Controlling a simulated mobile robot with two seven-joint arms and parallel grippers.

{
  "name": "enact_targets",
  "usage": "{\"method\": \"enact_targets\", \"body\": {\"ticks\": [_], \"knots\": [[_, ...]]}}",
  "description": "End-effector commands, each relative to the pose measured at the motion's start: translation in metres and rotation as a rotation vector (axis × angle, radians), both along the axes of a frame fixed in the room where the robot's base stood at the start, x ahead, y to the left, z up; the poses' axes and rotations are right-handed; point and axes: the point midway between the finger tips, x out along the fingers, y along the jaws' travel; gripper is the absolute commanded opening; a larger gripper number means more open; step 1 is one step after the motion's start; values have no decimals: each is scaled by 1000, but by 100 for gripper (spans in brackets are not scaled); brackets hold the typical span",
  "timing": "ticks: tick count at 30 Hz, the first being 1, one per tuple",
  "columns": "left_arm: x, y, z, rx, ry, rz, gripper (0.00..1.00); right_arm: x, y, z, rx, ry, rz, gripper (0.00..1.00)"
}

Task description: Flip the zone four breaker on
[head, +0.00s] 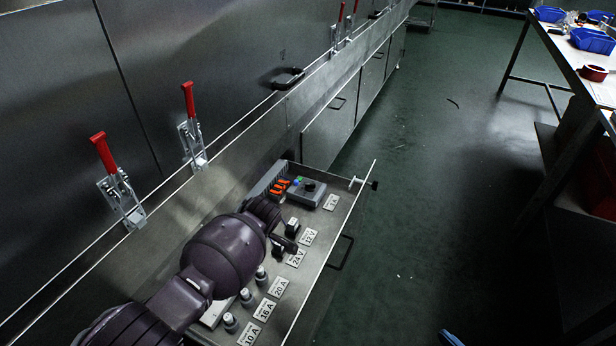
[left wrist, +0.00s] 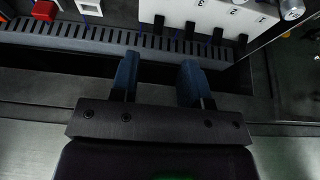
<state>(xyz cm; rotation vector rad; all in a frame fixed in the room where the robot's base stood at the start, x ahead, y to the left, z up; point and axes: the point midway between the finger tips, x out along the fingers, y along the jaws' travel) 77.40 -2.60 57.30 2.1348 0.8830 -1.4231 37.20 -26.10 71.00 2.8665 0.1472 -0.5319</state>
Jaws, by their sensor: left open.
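In the left wrist view a white breaker block (left wrist: 180,10) stands at the top, with several black levers along its near edge. The numbers 2 and 3 show on it upside down; no 4 is in sight. The leftmost visible lever (left wrist: 158,22) lies just above the gap between my fingers. My left gripper (left wrist: 158,78) is open and empty, apart from the levers, over a slotted grey duct. In the head view my left arm hides most of the block; a white piece (head: 217,312) shows beside it. A blue tip at the bottom edge may be my right gripper.
The drawer panel (head: 340,220) holds grey fuse caps (head: 247,297) with amp labels, orange parts (head: 279,187) and a grey box (head: 306,193). Red-handled clamps (head: 106,155) stand along the steel wall. A table (head: 585,75) with blue bins is at right; the floor between is mostly clear.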

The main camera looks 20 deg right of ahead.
Motion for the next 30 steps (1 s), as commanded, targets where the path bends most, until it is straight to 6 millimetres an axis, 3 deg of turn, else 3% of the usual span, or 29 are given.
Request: {"method": "enact_targets", "body": {"ticks": [1,2,5,11,30], "knots": [[0,-3,17,-3,-10,0,43,4,0,12,0,-26,0,43],[-2,-5,22,-3,-10,0,43,5,0,16,0,-33,0,43],[-2,-5,10,15,16,-95,43,3,0,9,0,-17,0,43],[9,-14,10,29,-7,-296,43,2,0,7,0,-16,0,43],[64,-52,46,305,-308,-1027,43,3,0,8,0,-17,0,43]]}}
